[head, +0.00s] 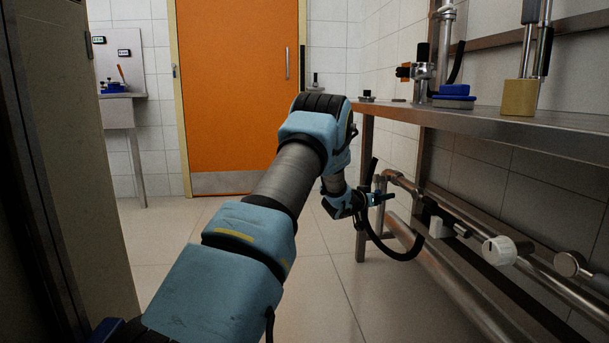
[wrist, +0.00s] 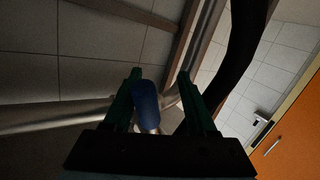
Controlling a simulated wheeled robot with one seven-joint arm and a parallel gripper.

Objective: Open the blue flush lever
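The blue lever (wrist: 147,102) shows in the wrist view as a rounded blue handle. It lies between the two green fingers of my gripper (wrist: 160,74), closer to the left finger. The fingers are apart, with a gap between the lever and the right finger; I cannot tell if the left finger touches it. In the head view my gripper (head: 380,198) is low beside the pipes under the bench. The lever cannot be told apart from the gripper there.
A black hose (head: 400,256) hangs by my gripper. An orange door (head: 240,85) is behind.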

